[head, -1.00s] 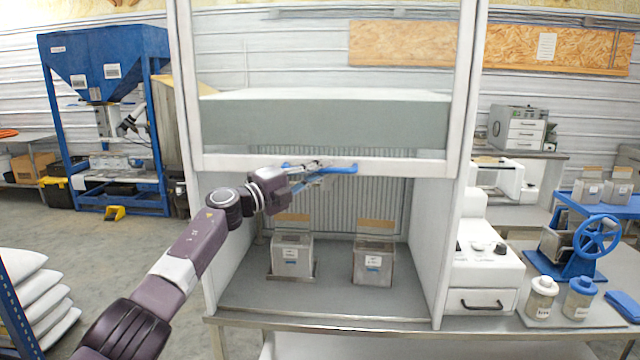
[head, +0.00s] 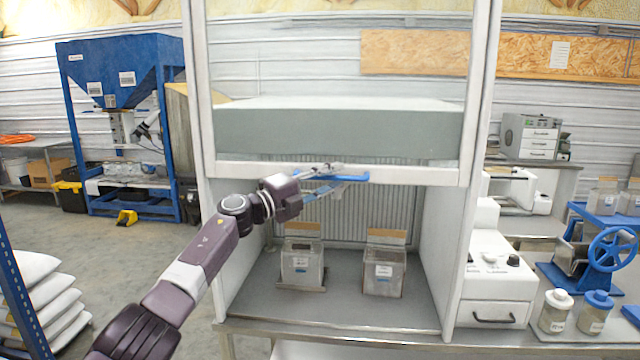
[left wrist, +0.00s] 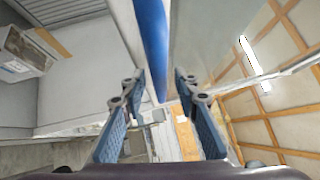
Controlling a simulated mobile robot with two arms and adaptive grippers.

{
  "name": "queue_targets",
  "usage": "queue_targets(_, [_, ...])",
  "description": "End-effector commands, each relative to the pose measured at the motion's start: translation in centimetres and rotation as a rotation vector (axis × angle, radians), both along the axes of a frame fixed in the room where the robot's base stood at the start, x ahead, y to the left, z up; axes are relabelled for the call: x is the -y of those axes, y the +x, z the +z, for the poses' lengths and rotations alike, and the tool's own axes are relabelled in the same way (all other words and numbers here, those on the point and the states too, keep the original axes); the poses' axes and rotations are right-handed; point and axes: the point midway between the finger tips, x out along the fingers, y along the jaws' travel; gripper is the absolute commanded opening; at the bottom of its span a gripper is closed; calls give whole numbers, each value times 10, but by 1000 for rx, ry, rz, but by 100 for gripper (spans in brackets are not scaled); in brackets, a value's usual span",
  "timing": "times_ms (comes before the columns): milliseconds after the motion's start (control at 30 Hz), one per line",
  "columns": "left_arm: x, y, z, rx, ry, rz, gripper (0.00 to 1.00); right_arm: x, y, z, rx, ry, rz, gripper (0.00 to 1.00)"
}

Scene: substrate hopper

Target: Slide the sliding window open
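The sliding window (head: 340,70) is a clear pane in a white frame on the front of the white cabinet. Its white bottom rail (head: 420,175) stands well above the cabinet floor, with a wide opening below. A blue bar handle (head: 352,178) runs along this rail. My left gripper (head: 325,180) is at the handle, reaching in from the left. In the left wrist view its fingers (left wrist: 156,95) are apart, with the blue handle (left wrist: 152,40) between them and a gap on each side. Contact cannot be told. My right gripper is out of view.
Two metal containers (head: 302,265) (head: 384,272) stand on the cabinet floor. A white device (head: 495,285), lidded jars (head: 554,312) and a blue hand-wheel machine (head: 600,255) are at the right. White sacks (head: 40,295) are stacked at the lower left. A blue hopper (head: 120,70) stands behind.

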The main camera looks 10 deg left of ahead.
Motion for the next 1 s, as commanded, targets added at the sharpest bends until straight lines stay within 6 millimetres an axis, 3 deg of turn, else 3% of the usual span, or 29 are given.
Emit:
queue_targets(267, [-18, -19, -5, 1, 3, 2, 29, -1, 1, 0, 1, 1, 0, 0])
queue_targets(733, [-67, -76, -15, -1, 2, 1, 29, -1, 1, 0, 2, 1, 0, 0])
queue_targets(1000, [-76, -89, -17, -1, -1, -1, 29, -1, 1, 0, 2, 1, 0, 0])
